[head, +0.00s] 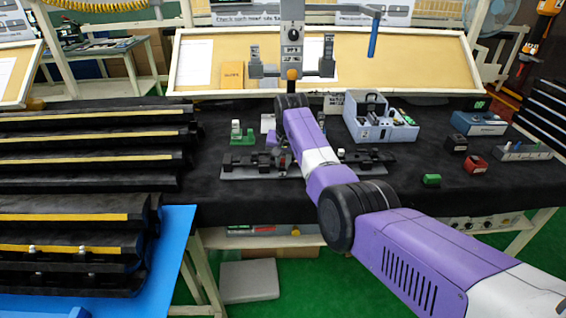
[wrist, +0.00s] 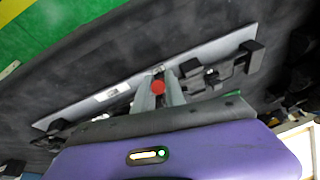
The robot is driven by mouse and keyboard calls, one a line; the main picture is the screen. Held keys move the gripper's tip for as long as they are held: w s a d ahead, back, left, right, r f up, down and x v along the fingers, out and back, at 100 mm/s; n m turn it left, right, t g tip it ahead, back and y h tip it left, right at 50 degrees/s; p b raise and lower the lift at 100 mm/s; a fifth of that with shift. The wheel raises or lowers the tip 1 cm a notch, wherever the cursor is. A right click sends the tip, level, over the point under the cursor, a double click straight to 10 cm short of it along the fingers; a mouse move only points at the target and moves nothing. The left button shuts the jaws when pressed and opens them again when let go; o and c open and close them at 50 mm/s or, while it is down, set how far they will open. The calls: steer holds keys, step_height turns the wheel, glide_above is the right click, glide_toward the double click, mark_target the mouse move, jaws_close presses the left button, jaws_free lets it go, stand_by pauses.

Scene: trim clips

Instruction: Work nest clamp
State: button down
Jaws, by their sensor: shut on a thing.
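The work nest is a long grey plate (wrist: 118,92) with black clamp parts (wrist: 222,74) on it, crossing the wrist view diagonally. In the head view the same plate (head: 238,174) lies on the black bench top, and my arm hides its middle. My gripper (wrist: 159,80) reaches over the plate, its two grey fingers closed around a red round tip (wrist: 158,88), which looks like the clamp handle's end. In the head view my gripper is mostly hidden behind my arm. The rest of the handle is hidden.
A grey-blue bin (head: 378,128) stands behind the plate to the right. A green fixture (head: 243,138) stands behind it to the left. A green block (head: 432,180) and a red block (head: 475,164) lie to the right. Black trim racks (head: 90,160) fill the left.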

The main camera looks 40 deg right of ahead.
steer(key=shift+f, duration=0.1)
steer(key=c, duration=1.4)
jaws_free()
steer(key=shift+b+v, duration=0.3)
steer(key=shift+v, duration=3.6)
